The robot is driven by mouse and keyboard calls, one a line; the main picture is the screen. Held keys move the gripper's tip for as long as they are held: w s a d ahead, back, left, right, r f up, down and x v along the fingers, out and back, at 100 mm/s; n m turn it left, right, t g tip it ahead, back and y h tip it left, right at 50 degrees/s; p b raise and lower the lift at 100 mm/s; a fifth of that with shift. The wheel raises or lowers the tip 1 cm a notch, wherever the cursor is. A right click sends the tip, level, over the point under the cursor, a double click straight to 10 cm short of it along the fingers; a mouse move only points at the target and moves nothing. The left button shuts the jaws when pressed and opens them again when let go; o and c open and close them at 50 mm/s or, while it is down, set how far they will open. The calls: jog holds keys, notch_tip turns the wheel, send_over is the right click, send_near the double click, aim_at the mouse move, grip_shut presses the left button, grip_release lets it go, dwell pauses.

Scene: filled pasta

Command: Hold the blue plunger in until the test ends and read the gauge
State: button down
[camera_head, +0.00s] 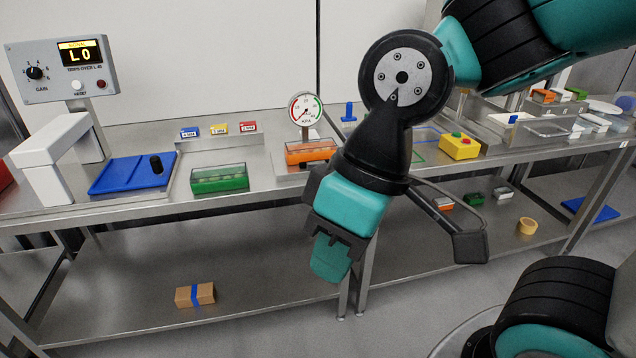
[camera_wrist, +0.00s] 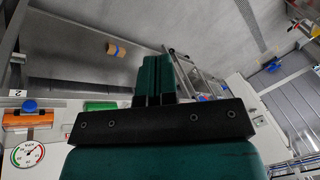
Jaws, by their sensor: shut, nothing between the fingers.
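My gripper (camera_head: 331,258) is shut and empty, pointing down in front of the bench edge; its closed fingers (camera_wrist: 154,78) show in the wrist view. The round gauge (camera_head: 305,109), marked KPA, stands behind an orange tray (camera_head: 311,152) with a clear lid; its reading is too small to tell. The wrist view shows the gauge (camera_wrist: 28,154), the orange tray (camera_wrist: 28,120) and a round blue knob (camera_wrist: 29,105) at the tray's front side. In the head view my arm may hide that knob. An upright blue piece (camera_head: 349,112) stands right of the gauge; which is the plunger is unclear.
A green tray (camera_head: 219,179), a blue plate (camera_head: 132,174) and a display box reading L0 (camera_head: 62,68) are left. A cardboard box (camera_head: 195,295) lies on the lower shelf (camera_head: 120,315). The bench's front edge is near my gripper.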

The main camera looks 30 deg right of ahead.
jog(key=w+a+f+m+t+y+b, duration=0.1)
jog(key=w+f+m+t+y+b, duration=0.2)
jog(key=w+m, duration=0.45)
jog(key=w+f+m+t+y+b, duration=0.1)
jog(key=w+f+m+t+b, duration=0.4)
jog(key=w, duration=0.3)
jog(key=w+a+f+m+t+y+b, duration=0.15)
jog(key=w+f+m+b, duration=0.25)
jog(key=w+m, duration=0.4)
jog(key=w+d+f+m+t+h+b, duration=0.3)
jog(key=d+f+m+h, duration=0.3)
jog(key=d+m, duration=0.5)
jog(key=w+d+f+m+t+h+b, duration=0.3)
jog(key=w+d+f+m+t+h, duration=0.2)
jog(key=d+m+h, duration=0.3)
jog(key=d+f+m, duration=0.1)
jog(key=d+m, duration=0.2)
jog(key=m, duration=0.3)
jog(key=shift+d+b, duration=0.35)
jog(key=shift+b, duration=0.05)
